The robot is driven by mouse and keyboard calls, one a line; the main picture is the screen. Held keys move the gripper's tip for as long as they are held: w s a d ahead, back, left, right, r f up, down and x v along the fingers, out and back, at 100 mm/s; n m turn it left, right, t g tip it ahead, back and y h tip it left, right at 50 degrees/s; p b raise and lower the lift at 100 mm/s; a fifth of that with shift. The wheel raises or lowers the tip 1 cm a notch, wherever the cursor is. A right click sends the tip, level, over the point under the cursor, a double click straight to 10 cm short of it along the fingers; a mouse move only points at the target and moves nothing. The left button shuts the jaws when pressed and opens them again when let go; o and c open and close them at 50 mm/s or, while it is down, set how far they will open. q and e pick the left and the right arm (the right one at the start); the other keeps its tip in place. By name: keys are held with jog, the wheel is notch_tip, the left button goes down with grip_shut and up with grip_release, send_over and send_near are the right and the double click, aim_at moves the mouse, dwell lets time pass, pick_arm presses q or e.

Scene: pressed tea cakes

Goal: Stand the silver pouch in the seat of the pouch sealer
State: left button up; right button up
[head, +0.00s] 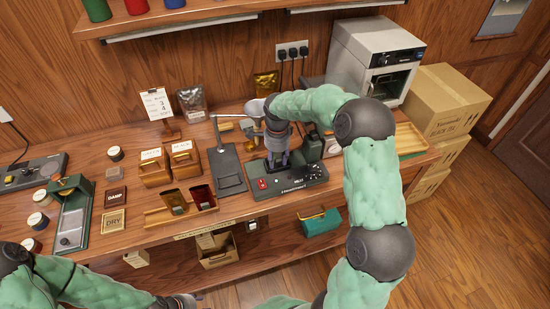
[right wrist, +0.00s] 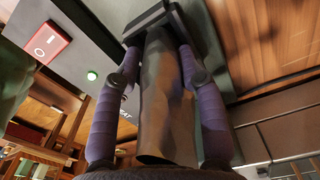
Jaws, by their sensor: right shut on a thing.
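The pouch sealer (head: 313,175) is a dark machine with a red button and small knobs, near the front edge of the table. My right gripper (head: 276,163) points down over its left part. In the right wrist view the purple fingers (right wrist: 158,85) are shut on the silver pouch (right wrist: 165,115), which looks grey-brown in shadow. The pouch's far end meets a dark bar-like part (right wrist: 155,17) at the sealer; whether it is seated there I cannot tell. In the head view the pouch is mostly hidden by the gripper.
A dark board with a thin post (head: 227,172) stands left of the sealer. Another shiny bag (head: 191,103) and a gold bag (head: 266,83) stand at the back. A wooden tray (head: 411,139) lies right.

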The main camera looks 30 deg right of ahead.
jog(key=shift+f, duration=0.15)
dwell(0.6)
jog(key=o, duration=1)
jog(key=shift+r, duration=3.8)
